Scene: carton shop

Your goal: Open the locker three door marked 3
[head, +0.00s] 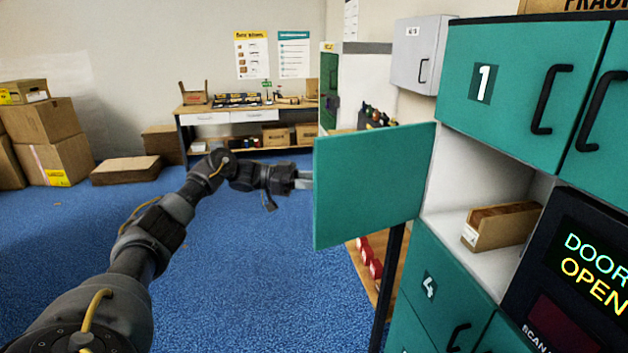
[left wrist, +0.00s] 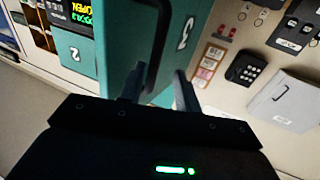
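The locker three door (head: 372,185) stands swung wide open in the head view, its plain teal inner face toward me. In the left wrist view its outer face shows a 3 and a black handle (left wrist: 163,45). My left gripper (head: 304,180) is on the outer side of the door, its fingertips partly hidden behind the door edge. In the left wrist view my left gripper (left wrist: 157,88) has its fingers apart on either side of the handle, with a gap visible. The open compartment holds a small cardboard box (head: 502,225). My right gripper is not in view.
Door 1 (head: 520,90) above and door 4 (head: 445,290) below are shut. A dark screen (head: 590,270) at right reads "DOOR" and "OPEN". A workbench (head: 250,115) and cartons (head: 60,140) stand at the back. Blue floor (head: 240,260) left of the door is clear.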

